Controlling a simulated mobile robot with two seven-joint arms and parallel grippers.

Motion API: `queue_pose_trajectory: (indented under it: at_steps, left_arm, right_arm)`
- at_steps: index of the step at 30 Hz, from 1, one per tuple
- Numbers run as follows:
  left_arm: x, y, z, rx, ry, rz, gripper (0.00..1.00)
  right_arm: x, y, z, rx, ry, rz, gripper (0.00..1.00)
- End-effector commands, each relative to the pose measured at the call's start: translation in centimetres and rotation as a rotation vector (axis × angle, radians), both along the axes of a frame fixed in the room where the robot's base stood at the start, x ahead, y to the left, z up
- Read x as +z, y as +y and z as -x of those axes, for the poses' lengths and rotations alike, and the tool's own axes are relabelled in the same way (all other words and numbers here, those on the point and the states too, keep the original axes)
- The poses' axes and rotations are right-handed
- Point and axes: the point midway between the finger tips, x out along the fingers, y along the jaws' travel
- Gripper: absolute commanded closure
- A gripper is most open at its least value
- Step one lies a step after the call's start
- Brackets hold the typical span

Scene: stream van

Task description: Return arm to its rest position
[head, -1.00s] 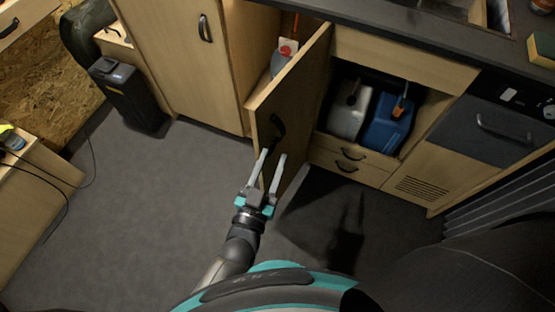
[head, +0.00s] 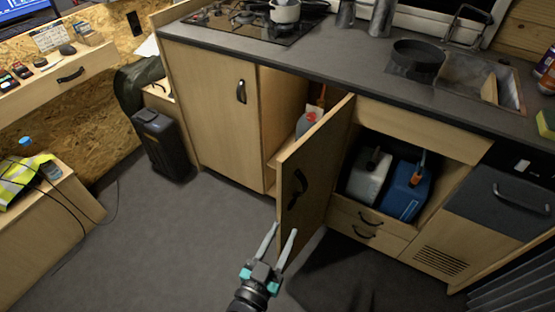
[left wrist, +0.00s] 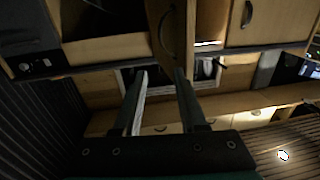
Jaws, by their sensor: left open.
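My left gripper (head: 282,250) is open and empty at the bottom middle of the head view. It is in front of the open wooden cabinet door (head: 318,165), below its black handle (head: 297,188), and apart from the handle. In the left wrist view the two fingers (left wrist: 160,85) are spread with nothing between them. The door handle (left wrist: 166,32) shows beyond them. My right gripper is in neither view.
The open cabinet holds a white canister (head: 369,175) and a blue canister (head: 408,188). A dark worktop (head: 330,62) with stove and sink runs above. A black case (head: 163,143) stands on the floor at left. The grey floor (head: 190,235) is clear.

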Motion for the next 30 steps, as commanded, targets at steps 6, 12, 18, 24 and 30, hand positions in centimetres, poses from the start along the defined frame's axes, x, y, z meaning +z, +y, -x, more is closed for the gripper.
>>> queue_pose_trajectory:
  at_steps: [6,12,18,24,30]
  left_arm:
    - [-1.0,0.3,0.2,0.003,0.026,-0.015,0.59]
    - [-9.8,3.9,2.6,0.033,0.279,-0.145,0.59]
    - [-21.5,10.8,10.2,0.096,0.686,-0.314,0.59]
    - [-28.8,17.4,20.9,0.169,1.075,-0.441,0.59]
    - [-31.2,21.0,28.8,0.219,1.325,-0.506,0.59]
  right_arm:
    - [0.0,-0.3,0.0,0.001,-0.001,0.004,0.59]
    - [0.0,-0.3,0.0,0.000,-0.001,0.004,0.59]
    - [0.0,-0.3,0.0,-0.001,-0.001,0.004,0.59]
    - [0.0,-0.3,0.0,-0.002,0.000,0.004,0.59]
    - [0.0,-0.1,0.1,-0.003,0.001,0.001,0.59]
